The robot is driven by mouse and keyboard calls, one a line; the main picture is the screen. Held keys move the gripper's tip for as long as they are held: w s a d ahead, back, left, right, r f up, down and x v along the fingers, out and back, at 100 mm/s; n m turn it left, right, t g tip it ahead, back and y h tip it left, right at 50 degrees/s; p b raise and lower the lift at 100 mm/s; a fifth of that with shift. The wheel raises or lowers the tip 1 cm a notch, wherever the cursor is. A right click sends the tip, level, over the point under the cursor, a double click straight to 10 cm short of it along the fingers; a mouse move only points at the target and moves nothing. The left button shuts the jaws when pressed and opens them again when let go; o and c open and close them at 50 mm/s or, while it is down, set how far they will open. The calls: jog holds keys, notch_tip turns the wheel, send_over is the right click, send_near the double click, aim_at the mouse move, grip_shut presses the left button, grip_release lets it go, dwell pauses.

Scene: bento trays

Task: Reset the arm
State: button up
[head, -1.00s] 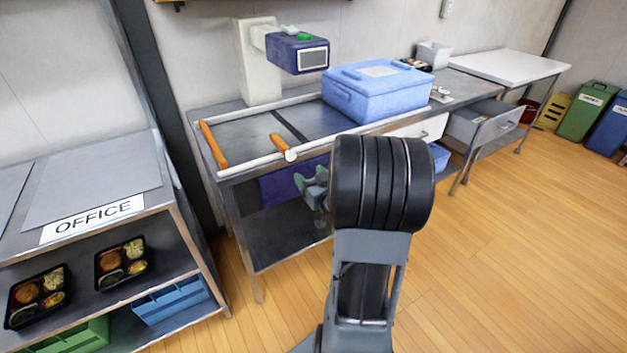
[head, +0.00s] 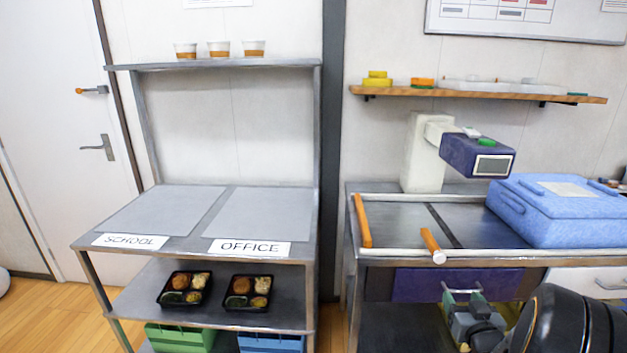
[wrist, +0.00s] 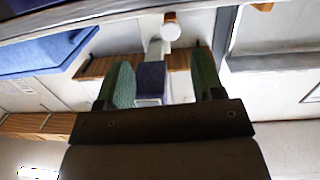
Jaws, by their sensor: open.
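My gripper (head: 463,291) is at the lower right of the head view, in front of the scanner table and partly hidden by my own black arm joint. In the wrist view its two green fingers (wrist: 161,84) stand apart with nothing held between them. In the head view, two bento trays with food, a left one (head: 184,289) and a right one (head: 247,292), lie on the middle shelf (head: 135,297) of the left rack. The mats labelled SCHOOL (head: 165,212) and OFFICE (head: 262,213) above them are bare.
Green (head: 180,338) and blue (head: 272,343) crates sit under the trays. Cups (head: 219,49) stand on the top shelf.

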jog(key=s+f+m+g+h+p, duration=0.25)
jog(key=s+f+g, duration=0.35)
jog(key=g, duration=0.4)
jog(key=s+a+r+n+g+y+p, duration=0.1)
jog(key=a+r+p, duration=0.4)
jog(key=a+r, duration=0.6)
jog(key=s+a+r+n+g+y+p, duration=0.2)
jog(key=a+r+p, duration=0.4)
jog(key=a+r, duration=0.5)
jog(key=s+a+n+y, duration=0.1)
jog(key=s+y, duration=0.1)
jog(key=shift+s+y, duration=0.35)
jog(key=shift+s, duration=0.05)
jog(key=shift+c, duration=0.2)
